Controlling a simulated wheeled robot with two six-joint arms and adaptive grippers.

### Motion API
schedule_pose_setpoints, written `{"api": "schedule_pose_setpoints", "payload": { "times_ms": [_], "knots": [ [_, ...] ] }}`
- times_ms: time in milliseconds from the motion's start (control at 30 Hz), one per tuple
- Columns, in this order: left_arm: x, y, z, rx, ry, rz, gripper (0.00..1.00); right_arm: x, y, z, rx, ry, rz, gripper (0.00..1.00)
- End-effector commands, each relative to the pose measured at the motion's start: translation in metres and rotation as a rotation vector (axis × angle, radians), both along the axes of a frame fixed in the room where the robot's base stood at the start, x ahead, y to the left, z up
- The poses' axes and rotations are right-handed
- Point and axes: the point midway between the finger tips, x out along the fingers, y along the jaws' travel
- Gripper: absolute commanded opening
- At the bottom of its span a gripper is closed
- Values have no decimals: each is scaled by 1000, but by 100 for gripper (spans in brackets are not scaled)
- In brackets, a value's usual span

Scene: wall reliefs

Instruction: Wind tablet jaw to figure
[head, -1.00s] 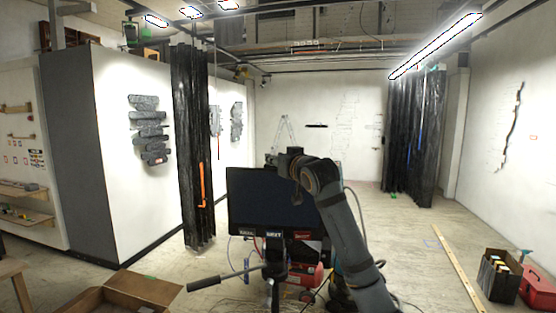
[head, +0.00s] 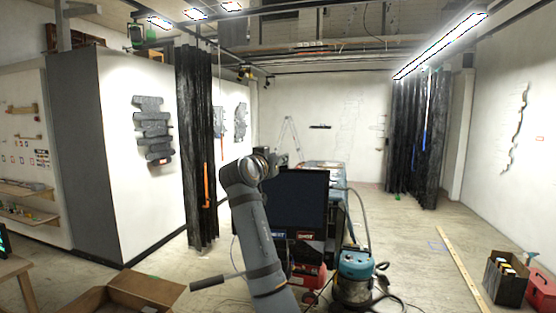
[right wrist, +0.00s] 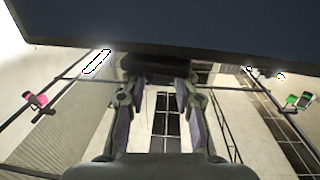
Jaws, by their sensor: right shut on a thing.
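The tablet, a dark screen (head: 300,200), stands on a stand in the middle of the head view. My right arm hides its left part. My right gripper (head: 276,159) is at its top left corner, partly hidden. In the right wrist view, the tablet's dark panel (right wrist: 190,22) fills the top. The two fingers of my right gripper (right wrist: 158,78) are shut on a dark block (right wrist: 155,64), which seems to be the jaw at the tablet's edge. Which figure is meant I cannot tell; a dark layered relief (head: 153,130) hangs on the left wall. My left gripper is out of view.
A black curtain (head: 197,150) hangs left of the tablet. A blue vacuum (head: 354,270) with a hose stands close on the right. An open cardboard box (head: 135,292) is at the lower left. A tripod handle (head: 207,283) sticks out leftward.

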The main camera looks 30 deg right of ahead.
Motion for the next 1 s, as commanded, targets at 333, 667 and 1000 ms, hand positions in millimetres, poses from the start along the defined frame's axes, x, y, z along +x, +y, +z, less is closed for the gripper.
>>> {"api": "schedule_pose_setpoints", "payload": {
  "times_ms": [333, 667, 1000],
  "knots": [
    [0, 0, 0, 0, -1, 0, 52, 1, 0, 1, -1, -2, -51, 0],
    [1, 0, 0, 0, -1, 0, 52, 0, 0, 1, -2, -3, -52, 30],
    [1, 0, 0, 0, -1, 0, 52, 0, 0, 1, 0, -1, -53, 52]
  ]
}}
